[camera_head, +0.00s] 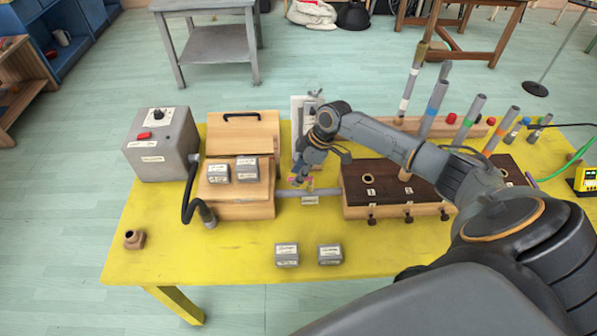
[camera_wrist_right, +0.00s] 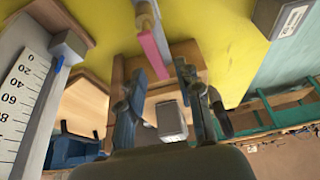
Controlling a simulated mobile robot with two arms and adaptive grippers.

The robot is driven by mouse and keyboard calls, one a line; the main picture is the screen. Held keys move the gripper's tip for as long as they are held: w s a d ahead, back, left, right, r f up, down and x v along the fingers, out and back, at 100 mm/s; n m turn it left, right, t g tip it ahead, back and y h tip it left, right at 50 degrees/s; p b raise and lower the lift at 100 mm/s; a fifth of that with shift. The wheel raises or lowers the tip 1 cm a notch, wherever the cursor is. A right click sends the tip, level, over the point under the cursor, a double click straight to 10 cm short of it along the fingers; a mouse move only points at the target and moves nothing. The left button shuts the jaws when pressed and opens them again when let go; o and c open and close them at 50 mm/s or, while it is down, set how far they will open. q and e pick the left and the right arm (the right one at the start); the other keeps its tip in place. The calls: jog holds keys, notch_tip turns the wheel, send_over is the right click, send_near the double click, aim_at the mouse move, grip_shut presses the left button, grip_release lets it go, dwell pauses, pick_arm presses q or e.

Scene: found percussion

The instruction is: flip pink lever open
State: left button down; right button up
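The pink lever (camera_wrist_right: 153,55) shows in the right wrist view as a flat pink bar below a pale fitting. In the head view it is a small pink spot (camera_head: 311,182) on the grey pipe (camera_head: 324,192) between the wooden box and the dark-topped block. My right gripper (camera_head: 295,181) is just left of the lever in the head view, pointing down. In the right wrist view its fingers (camera_wrist_right: 161,70) are spread, with nothing held between them. My left gripper is not in view.
The wooden box (camera_head: 233,210) carries small grey labelled blocks (camera_head: 219,173). A grey control box (camera_head: 160,145) with a hose stands at left. Two grey blocks (camera_head: 287,255) lie in front; the yellow table (camera_head: 200,262) is mostly bare there.

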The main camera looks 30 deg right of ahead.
jog(key=shift+d+r, duration=0.15)
jog(key=shift+r, duration=0.1)
jog(key=v, duration=1.1)
jog(key=shift+r, duration=0.25)
jog(key=shift+s+f, duration=0.1)
jog(key=shift+s, duration=0.15)
